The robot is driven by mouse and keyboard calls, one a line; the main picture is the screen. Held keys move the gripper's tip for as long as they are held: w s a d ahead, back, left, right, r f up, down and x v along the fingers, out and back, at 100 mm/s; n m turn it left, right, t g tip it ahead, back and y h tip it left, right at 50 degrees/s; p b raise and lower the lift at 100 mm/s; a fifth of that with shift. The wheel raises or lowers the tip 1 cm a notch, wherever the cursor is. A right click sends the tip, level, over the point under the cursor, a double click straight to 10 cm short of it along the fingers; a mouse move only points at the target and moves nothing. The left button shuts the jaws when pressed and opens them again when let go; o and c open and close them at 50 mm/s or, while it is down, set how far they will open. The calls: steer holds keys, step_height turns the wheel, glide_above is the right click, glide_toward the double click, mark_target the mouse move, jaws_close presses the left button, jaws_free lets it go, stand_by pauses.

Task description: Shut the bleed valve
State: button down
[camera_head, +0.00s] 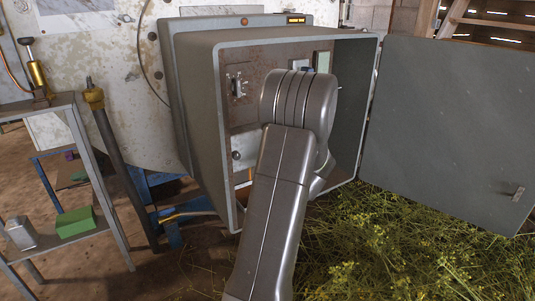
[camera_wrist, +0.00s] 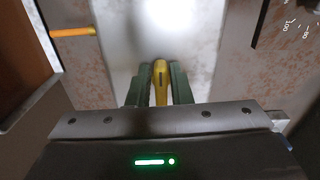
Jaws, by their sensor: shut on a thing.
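In the wrist view my gripper (camera_wrist: 160,88) is shut on a yellow handle (camera_wrist: 159,72) with a dark slot in its face. One dark green finger presses on each side of it. The handle points away from me toward a pale, shiny panel (camera_wrist: 165,25). No label shows, so I cannot tell for sure that it is the bleed valve. In the head view my arm reaches into an open grey cabinet (camera_head: 222,120) and hides my gripper and the handle.
An orange bar (camera_wrist: 72,32) sticks out at the left in the wrist view. A dial (camera_wrist: 290,22) is at the upper right. The cabinet door (camera_head: 445,130) hangs open to the right, above cut herbs (camera_head: 400,245). A metal shelf (camera_head: 75,240) stands at the left.

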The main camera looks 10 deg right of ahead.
steer(key=c, duration=1.5)
jaws_free()
steer(key=shift+o, duration=0.2)
steer(key=p+v, duration=0.3)
steer(key=v, duration=1)
steer(key=shift+s, duration=0.4)
steer(key=shift+d, duration=0.1)
